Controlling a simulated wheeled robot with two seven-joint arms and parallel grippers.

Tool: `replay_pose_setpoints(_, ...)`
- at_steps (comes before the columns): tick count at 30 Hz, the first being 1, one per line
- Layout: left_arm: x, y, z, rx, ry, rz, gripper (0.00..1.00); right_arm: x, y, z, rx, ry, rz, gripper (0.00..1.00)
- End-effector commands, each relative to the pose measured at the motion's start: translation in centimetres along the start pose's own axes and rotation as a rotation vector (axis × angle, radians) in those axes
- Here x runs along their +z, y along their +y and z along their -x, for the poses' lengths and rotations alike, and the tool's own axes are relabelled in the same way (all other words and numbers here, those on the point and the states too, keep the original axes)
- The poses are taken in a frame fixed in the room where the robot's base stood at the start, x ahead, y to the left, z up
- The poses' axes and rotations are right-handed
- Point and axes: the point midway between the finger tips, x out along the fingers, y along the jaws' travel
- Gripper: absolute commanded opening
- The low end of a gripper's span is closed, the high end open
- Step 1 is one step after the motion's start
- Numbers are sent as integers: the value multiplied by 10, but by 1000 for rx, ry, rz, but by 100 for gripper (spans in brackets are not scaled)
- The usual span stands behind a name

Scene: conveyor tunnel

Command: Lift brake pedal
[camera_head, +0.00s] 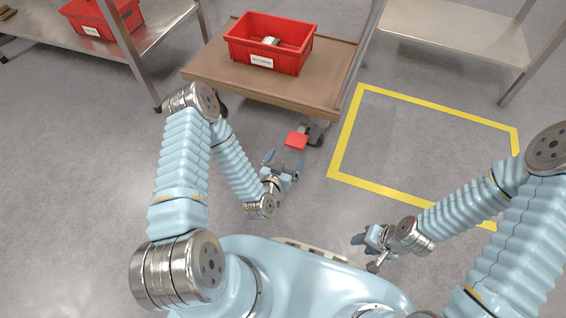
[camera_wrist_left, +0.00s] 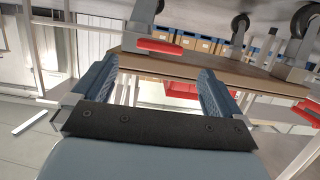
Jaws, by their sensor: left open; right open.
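The red brake pedal (camera_head: 296,140) sits at the caster under the near right corner of the brown cart (camera_head: 205,72). It also shows in the left wrist view (camera_wrist_left: 158,47), ahead of the fingers and roughly between their tips. My left gripper (camera_head: 282,166) is open just short of the pedal, with nothing between its fingers (camera_wrist_left: 157,70). Contact with the pedal is not visible. My right gripper (camera_head: 364,252) is open and empty, low near my base, away from the cart.
A red labelled crate (camera_head: 262,62) with a small item inside stands on the cart. A second red pedal (camera_wrist_left: 288,87) shows at another caster. A metal table (camera_head: 165,22) with a red crate is at the upper left. Yellow tape (camera_head: 380,188) marks an empty floor area right of the cart.

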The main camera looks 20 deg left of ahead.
Motion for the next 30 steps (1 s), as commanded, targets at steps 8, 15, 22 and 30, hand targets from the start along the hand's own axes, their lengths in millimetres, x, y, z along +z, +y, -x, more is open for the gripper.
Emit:
replay_pose_setpoints(8,0,0,27,1,-1,0,100,0,-1,3,1,1,0,44)
replay_pose_setpoints(15,0,0,28,0,1,0,100,0,0,2,1,1,0,44)
replay_pose_setpoints(22,0,0,28,1,1,0,100,0,-1,2,1,1,0,44)
replay_pose_setpoints(30,0,0,27,1,1,0,100,0,-1,2,1,1,0,44)
